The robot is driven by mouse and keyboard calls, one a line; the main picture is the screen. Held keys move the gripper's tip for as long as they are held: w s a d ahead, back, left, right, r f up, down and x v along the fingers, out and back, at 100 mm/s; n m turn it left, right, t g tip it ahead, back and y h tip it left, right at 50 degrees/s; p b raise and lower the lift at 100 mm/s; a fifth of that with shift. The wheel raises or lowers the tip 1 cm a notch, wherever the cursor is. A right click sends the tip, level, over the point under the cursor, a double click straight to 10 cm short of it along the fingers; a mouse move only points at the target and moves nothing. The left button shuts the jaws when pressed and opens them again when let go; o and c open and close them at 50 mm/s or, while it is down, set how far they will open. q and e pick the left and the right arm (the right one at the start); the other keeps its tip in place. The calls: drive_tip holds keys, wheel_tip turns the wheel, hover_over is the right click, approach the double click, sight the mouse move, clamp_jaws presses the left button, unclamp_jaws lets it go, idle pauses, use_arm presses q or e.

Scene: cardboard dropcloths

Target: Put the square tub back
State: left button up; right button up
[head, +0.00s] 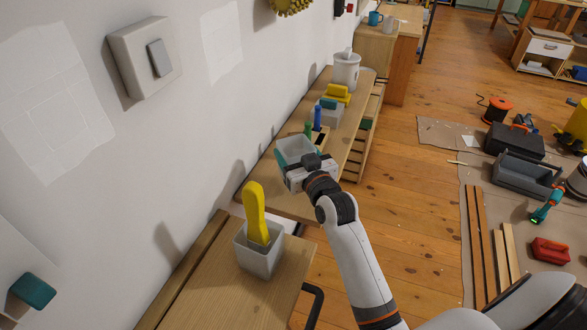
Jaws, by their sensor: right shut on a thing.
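My right gripper (308,172) is shut on a pale grey square tub (283,160) with teal showing inside it. The tub is over the near end of the long wooden bench (292,203). My gripper covers its near right side, and I cannot tell whether its base touches the bench. Another grey square tub (259,262) stands on the nearer wooden table with a yellow tool (255,212) upright in it. My left gripper is not in view.
Beyond the held tub, a blue and a green upright item (317,118), a grey tub with a teal thing (328,110), a yellow item (338,93) and a white canister (346,70) stand along the bench. The nearer table (210,290) is mostly bare. The wall runs along the left.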

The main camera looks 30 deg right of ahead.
sight(290, 156)
wheel_tip(290, 156, down, 3)
drive_tip(key=shift+a+f, duration=0.1)
drive_tip(key=shift+f, duration=0.4)
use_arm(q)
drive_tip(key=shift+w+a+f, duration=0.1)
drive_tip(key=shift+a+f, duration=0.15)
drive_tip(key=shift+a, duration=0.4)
use_arm(e)
drive_tip(key=shift+f, duration=0.1)
drive_tip(key=o, duration=1.1)
drive_tip(key=shift+c, duration=0.2)
drive_tip(key=s, duration=1.2)
drive_tip(key=shift+a+r+b, duration=0.2)
drive_tip(key=shift+a+b, duration=0.15)
drive_tip(key=shift+b, duration=0.05)
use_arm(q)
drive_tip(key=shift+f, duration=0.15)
